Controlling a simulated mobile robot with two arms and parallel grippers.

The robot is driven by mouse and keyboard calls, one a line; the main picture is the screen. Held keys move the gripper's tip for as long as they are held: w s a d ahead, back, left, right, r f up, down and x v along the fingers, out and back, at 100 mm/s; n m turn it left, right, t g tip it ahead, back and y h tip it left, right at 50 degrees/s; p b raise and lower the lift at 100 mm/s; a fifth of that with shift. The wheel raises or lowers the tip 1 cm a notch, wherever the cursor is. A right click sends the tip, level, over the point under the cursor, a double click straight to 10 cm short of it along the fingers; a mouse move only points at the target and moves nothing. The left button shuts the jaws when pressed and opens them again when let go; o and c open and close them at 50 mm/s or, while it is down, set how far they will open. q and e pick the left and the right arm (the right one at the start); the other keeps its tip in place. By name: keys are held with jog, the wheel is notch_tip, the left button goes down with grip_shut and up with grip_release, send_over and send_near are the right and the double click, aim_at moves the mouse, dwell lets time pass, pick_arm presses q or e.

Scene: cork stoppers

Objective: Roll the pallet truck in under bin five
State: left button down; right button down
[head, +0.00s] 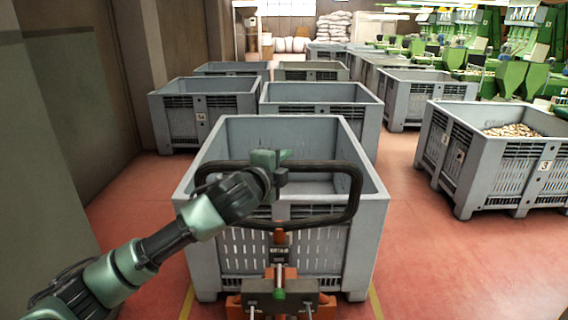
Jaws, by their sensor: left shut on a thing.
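The pallet truck stands straight in front of me, with a black loop handle (345,216) and an orange and grey body (280,285) at the bottom of the view. My right gripper is out of view.
A bin marked 3 (480,185), holding cork stoppers (512,130), stands at the right. More grey bins (320,93) stand behind. Yellow floor lines (376,303) flank the truck. A wall is at left; red floor (420,250) is clear at right.

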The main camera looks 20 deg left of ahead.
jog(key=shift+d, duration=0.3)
pick_arm(q)
jog(key=shift+f, duration=0.1)
dwell(0.8)
jog(key=w, duration=0.1)
jog(key=w+p, duration=0.1)
jog(key=w+a, duration=0.1)
jog(key=shift+a+r, duration=0.1)
jog(key=shift+r, duration=0.25)
jog(key=c, duration=1.1)
grip_release()
jog(key=shift+s, duration=0.1)
jog(key=shift+f, duration=0.15)
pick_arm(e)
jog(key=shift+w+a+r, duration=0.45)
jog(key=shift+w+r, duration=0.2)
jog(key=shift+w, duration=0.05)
